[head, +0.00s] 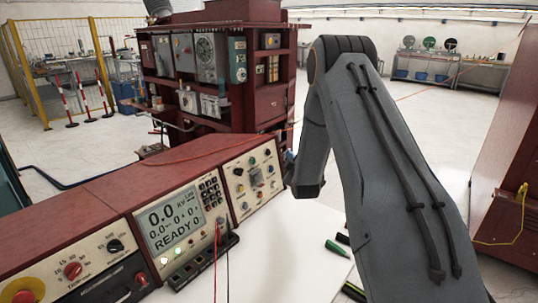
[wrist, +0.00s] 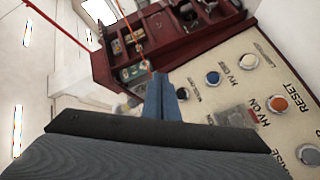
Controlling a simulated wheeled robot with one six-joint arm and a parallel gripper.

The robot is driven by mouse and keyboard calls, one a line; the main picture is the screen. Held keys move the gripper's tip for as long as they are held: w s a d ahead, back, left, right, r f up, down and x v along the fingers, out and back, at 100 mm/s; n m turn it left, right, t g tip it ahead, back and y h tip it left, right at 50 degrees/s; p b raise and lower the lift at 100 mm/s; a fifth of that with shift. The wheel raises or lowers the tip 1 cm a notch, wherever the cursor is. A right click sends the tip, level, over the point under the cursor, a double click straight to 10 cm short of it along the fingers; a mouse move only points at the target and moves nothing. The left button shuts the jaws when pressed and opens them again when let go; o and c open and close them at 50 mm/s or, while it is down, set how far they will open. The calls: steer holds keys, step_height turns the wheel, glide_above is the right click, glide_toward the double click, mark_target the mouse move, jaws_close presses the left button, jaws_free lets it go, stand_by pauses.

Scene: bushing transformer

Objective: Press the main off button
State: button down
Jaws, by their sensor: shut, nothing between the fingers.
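A control panel (head: 252,180) with several coloured round buttons and a small dark switch stands left of my arm in the head view. I cannot read which one is main off. My gripper (wrist: 162,92) is shut and empty, with its blue fingertips near the panel's edge. Whether they touch it is not clear. In the head view my arm mostly hides the gripper.
A console with a display (head: 172,222) and knobs adjoins the panel on the left. A dark red cabinet (head: 270,103) with instruments stands behind. Green and black markers (head: 337,248) lie on the white table (head: 285,255). Another red cabinet (head: 500,170) stands at right.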

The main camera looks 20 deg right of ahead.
steer(key=w+a+f+b, duration=0.1)
steer(key=w+a+b, duration=0.2)
steer(key=w, duration=0.3)
steer(key=shift+w+a+f+b, duration=0.2)
steer(key=shift+a+f+b, duration=0.2)
steer(key=shift+a, duration=0.2)
stand_by(1.6)
steer(key=shift+w+a+f+b, duration=0.1)
steer(key=shift+w+a+b, duration=0.15)
steer(key=shift+w+b, duration=0.1)
steer(key=shift+w+a+f+b, duration=0.1)
steer(key=shift+w+a+b, duration=0.1)
steer(key=shift+w+b, duration=0.2)
stand_by(0.8)
steer(key=shift+s, duration=0.1)
steer(key=shift+s+d+r+p, duration=0.2)
steer(key=shift+s+d+p, duration=0.25)
steer(key=shift+s, duration=0.25)
steer(key=shift+s+d+r+p, duration=0.2)
steer(key=shift+s+d+p, duration=0.2)
steer(key=shift+s, duration=0.25)
steer(key=shift+s+d+r+p, duration=0.25)
steer(key=shift+s+d, duration=0.25)
steer(key=shift+s, duration=0.2)
steer(key=shift+s+d+r+p, duration=0.15)
steer(key=shift+s+d+p, duration=0.25)
steer(key=shift+s, duration=0.25)
